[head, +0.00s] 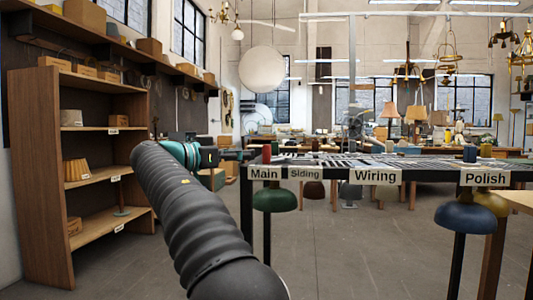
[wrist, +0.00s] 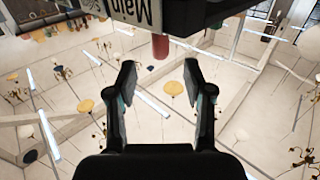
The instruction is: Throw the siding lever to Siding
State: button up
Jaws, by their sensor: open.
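A red upright handle (head: 267,154) stands above the "Main" sign (head: 264,173) at the table's left end. The "Siding" sign (head: 305,174) is just right of it. I take this handle to be the siding lever; its base is hidden. My gripper (head: 240,155) is just left of the handle in the head view. In the wrist view, which appears upside down, my gripper (wrist: 158,70) is open and empty. The red handle (wrist: 160,46) shows just beyond the fingertips, roughly centred between them and seemingly apart from both.
The track table carries "Wiring" (head: 376,177) and "Polish" (head: 483,177) signs to the right. A wooden shelf (head: 45,170) is at left. The floor in front is clear.

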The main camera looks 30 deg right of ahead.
aim_at(263, 152)
jog(key=d, duration=0.2)
jog(key=w+d, duration=0.1)
jog(key=d, duration=0.5)
jog(key=shift+w+d+p, duration=0.2)
jog(key=shift+w+p, duration=0.1)
jog(key=shift+p, duration=0.05)
grip_shut()
